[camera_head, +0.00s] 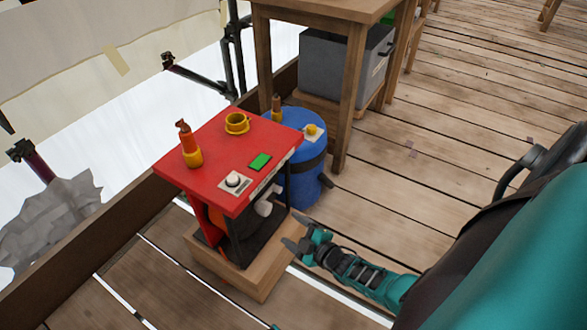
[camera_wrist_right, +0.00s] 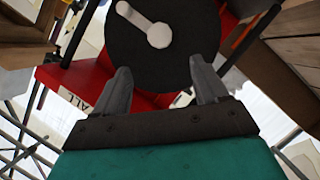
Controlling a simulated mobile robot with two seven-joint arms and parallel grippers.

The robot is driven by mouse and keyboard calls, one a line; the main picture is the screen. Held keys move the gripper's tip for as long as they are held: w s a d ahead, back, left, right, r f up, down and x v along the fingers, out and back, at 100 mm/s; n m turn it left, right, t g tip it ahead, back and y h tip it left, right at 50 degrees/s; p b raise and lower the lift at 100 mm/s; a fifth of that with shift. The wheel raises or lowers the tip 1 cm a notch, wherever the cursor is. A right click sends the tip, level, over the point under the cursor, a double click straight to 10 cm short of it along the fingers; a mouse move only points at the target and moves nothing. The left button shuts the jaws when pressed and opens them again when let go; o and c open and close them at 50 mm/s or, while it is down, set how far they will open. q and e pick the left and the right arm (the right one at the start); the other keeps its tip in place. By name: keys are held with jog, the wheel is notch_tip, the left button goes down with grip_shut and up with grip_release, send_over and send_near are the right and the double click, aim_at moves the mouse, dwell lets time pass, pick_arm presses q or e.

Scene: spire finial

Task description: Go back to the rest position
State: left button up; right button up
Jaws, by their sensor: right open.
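My right gripper (camera_head: 296,240) reaches in from the right in the head view, low in front of the red-topped stand (camera_head: 208,142). In the right wrist view its two fingers (camera_wrist_right: 163,85) are apart with nothing gripped between them. Just beyond them is a black disc (camera_wrist_right: 190,45) with a white crank-like bar (camera_wrist_right: 145,25); whether a finger touches it I cannot tell. White parts (camera_head: 263,208) also show under the stand's top in the head view. My left gripper does not show in either view.
On the red top are an orange bottle in a yellow cup (camera_head: 193,158), a yellow ring cup (camera_head: 237,123), a green block (camera_head: 260,162) and a white knob (camera_head: 232,180). A blue barrel (camera_head: 308,185) stands behind.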

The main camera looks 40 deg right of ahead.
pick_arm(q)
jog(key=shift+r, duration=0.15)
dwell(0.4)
pick_arm(e)
jog(key=shift+a, duration=0.1)
jog(key=s+a+r+m+g+y, duration=0.1)
jog(key=s+a+r+m+g, duration=0.1)
jog(key=s+a+r+m, duration=0.45)
jog(key=s+a+r+m+g+y, duration=0.15)
jog(key=s+a+r, duration=0.25)
jog(key=a+r, duration=0.7)
pick_arm(q)
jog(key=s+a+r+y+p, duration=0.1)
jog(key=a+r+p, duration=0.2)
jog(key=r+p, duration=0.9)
jog(key=p, duration=0.6)
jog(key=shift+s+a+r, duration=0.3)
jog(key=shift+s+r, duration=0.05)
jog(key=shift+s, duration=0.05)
pick_arm(e)
jog(key=d+r, duration=0.2)
jog(key=r, duration=0.4)
jog(key=s+d+r+h, duration=0.1)
jog(key=d+r, duration=0.1)
jog(key=r, duration=0.5)
jog(key=shift+d+g, duration=0.25)
jog(key=shift+g, duration=0.1)
